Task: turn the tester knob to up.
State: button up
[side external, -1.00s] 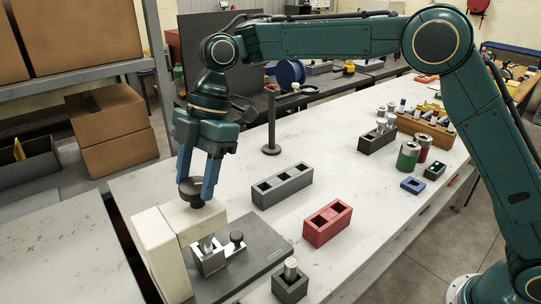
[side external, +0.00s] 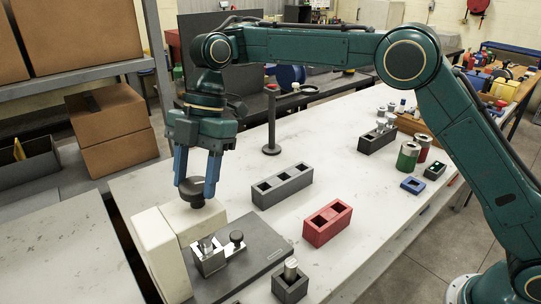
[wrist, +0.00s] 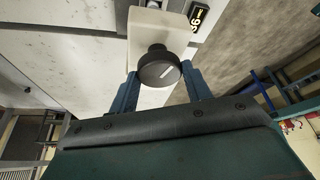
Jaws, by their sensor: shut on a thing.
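The tester is a cream block (side external: 154,243) at the front left of the bench, with a dark round knob (side external: 194,194) on its top. In the wrist view the knob (wrist: 150,73) shows a short white line on its face, slanting toward the upper right of the picture. My gripper (side external: 196,190) reaches down from above, with its two blue fingers on opposite sides of the knob and shut on it. In the wrist view, my gripper's fingers (wrist: 158,82) flank the knob. The fingers' contact with the knob is partly hidden.
A dark plate with a metal fixture (side external: 209,258) stands right beside the tester. A grey three-slot block (side external: 283,187), a red block (side external: 327,223) and a dark block with a metal pin (side external: 290,282) lie to the right. A stand with a ring (side external: 271,125) rises behind.

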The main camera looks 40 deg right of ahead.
jog(key=o, duration=1)
jog(key=shift+c, duration=0.2)
jog(key=shift+s+m+t, duration=0.1)
jog(key=shift+m+t, duration=0.2)
jog(key=shift+m, duration=0.5)
